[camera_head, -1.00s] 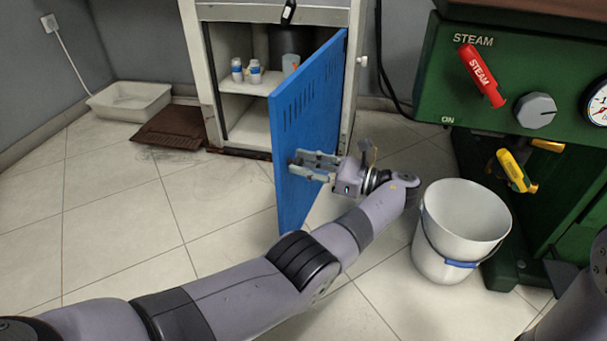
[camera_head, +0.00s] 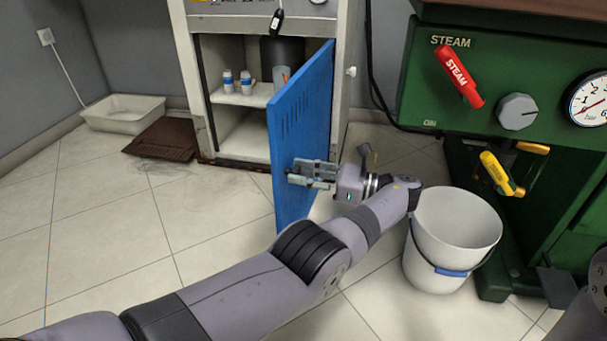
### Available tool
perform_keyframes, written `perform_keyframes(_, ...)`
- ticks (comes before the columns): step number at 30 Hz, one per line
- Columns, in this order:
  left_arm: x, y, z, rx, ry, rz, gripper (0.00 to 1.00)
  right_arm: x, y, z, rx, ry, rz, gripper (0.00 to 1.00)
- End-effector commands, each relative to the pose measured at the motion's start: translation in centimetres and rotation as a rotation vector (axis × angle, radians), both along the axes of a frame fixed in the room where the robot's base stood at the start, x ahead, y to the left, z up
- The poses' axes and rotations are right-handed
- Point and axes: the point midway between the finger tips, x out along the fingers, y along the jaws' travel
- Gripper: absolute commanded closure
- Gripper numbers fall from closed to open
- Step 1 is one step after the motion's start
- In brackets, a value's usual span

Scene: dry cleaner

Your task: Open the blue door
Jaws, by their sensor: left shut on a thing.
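The blue door (camera_head: 290,125) of the white cabinet (camera_head: 190,75) stands swung well out, with the inside in view. It has a row of vent slots near its top. My left gripper (camera_head: 312,173) is at the lower part of the door's outer face. Its fingers are shut on a part of the door, likely a handle, mostly hidden by the fingers. My right gripper is out of view; only part of my right arm shows at the lower right edge.
A white bucket (camera_head: 432,255) stands on the floor right of my left wrist, close to it. A green steam machine (camera_head: 420,85) fills the right side. Small bottles (camera_head: 246,83) stand inside the cabinet. A pale tray (camera_head: 122,113) and brown mat (camera_head: 162,140) lie at left.

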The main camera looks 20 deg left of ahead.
Motion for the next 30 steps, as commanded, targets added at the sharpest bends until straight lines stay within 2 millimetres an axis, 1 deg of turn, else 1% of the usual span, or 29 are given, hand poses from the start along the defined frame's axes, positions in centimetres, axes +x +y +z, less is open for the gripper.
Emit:
perform_keyframes(1,0.0,0.0,-0.1,-0.003,0.002,-0.001,0.72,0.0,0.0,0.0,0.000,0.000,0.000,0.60)
perform_keyframes(10,0.0,0.0,-0.1,-0.001,0.001,-0.001,0.52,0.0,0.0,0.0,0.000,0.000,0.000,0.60)
perform_keyframes(19,0.0,0.0,0.0,-0.001,0.000,-0.002,0.52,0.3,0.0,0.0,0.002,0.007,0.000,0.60)
perform_keyframes(23,0.1,-0.2,0.4,-0.005,-0.001,-0.007,0.52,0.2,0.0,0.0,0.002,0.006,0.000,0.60)
perform_keyframes(27,0.2,-0.3,1.3,-0.008,-0.003,-0.010,0.52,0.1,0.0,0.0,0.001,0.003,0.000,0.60)
perform_keyframes(30,0.0,0.0,2.3,-0.006,-0.001,0.000,0.52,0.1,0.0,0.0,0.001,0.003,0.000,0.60)
